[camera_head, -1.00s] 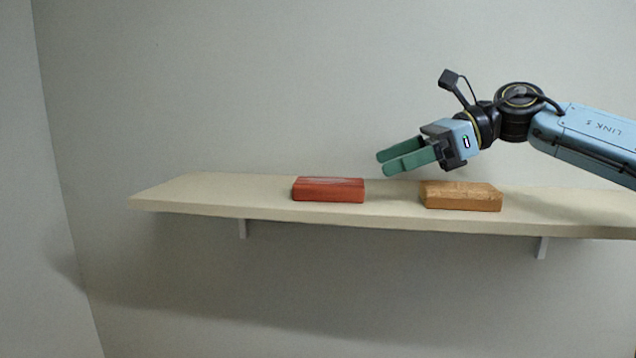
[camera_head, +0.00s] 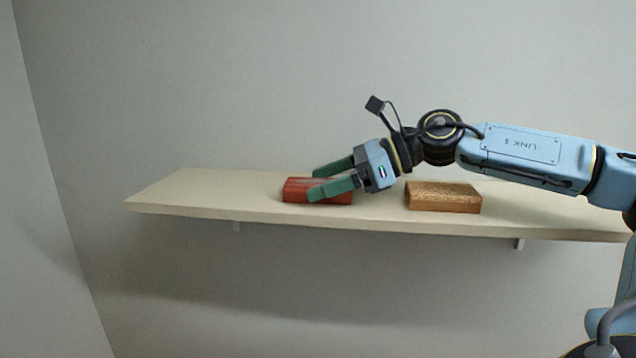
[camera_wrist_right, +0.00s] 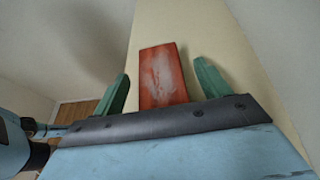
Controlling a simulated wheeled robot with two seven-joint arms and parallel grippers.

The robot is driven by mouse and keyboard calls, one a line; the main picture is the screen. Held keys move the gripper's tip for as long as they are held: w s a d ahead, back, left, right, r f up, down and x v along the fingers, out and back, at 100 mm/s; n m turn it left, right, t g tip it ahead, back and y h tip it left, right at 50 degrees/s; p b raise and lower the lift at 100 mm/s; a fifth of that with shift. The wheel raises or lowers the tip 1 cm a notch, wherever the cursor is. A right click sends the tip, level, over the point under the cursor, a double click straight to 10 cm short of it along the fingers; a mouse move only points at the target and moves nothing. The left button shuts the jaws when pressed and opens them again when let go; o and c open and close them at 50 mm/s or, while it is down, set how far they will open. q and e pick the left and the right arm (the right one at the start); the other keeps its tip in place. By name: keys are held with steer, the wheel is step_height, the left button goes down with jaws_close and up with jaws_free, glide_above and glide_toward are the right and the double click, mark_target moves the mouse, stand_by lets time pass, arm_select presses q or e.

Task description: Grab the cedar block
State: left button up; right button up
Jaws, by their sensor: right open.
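A reddish block with a pale streaked top, which looks like the cedar block (camera_head: 293,190), lies flat on the shelf left of centre in the head view. My right gripper (camera_head: 317,182) is open at this block, its green fingers pointing left and partly covering it. In the right wrist view the block (camera_wrist_right: 163,76) lies between the two green fingers of the gripper (camera_wrist_right: 162,72), with a gap showing on each side. I cannot tell whether any finger touches it. My left gripper is not in view.
A tan-brown block (camera_head: 443,197) sits on the shelf to the right, below my right forearm. The long cream shelf (camera_head: 190,192) is clear at its left end. A grey wall (camera_head: 230,80) stands close behind it.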

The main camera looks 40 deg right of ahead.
steer(key=shift+c, duration=0.3)
steer(key=c, duration=1)
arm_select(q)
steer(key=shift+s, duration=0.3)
